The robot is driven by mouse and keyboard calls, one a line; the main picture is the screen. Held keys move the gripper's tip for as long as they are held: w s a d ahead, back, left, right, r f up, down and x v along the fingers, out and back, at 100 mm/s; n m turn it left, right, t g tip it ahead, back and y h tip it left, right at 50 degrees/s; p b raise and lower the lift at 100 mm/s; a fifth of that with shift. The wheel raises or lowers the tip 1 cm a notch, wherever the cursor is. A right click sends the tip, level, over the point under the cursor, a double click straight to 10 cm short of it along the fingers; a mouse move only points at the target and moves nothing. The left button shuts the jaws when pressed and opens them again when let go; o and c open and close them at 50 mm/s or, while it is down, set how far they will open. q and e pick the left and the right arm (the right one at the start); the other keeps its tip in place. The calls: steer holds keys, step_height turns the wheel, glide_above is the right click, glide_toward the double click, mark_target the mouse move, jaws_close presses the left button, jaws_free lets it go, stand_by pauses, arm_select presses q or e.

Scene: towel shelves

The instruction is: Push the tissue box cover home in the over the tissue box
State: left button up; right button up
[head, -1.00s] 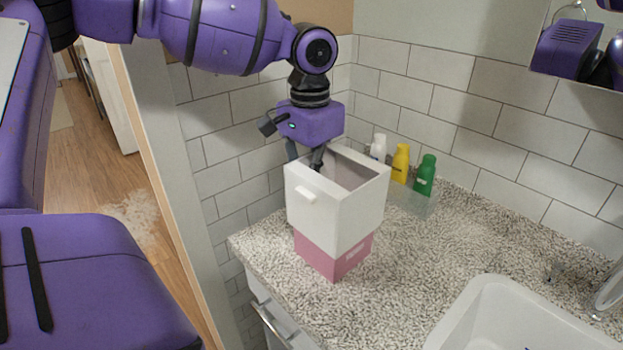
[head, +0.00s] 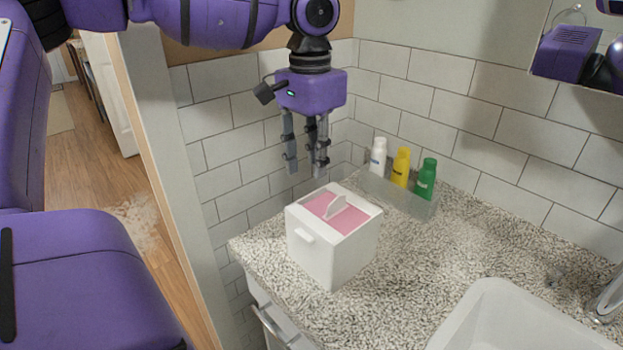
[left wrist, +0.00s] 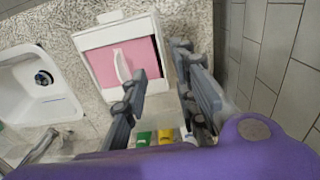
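The white tissue box cover (head: 340,258) sits on the speckled counter, around the pink tissue box (head: 348,218). The box's pink top and a white tissue show inside the cover's open top, a little below its rim. The cover hides the box's sides. In the left wrist view the cover (left wrist: 101,71) and the pink top (left wrist: 139,59) also show. My left gripper (head: 306,170) is above and behind the cover, pointing down, apart from it. Its fingers are spread and empty, also in the left wrist view (left wrist: 160,78). My right gripper is not in view.
A clear tray (head: 413,203) with white, yellow and green bottles stands behind the cover at the back wall. A white sink (head: 490,318) is at the front right. Tiled walls close off the back. The counter between cover and sink is clear.

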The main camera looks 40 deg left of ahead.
arm_select(q)
step_height(320, 180, up, 6)
steer(key=shift+s, duration=0.1)
stand_by(0.8)
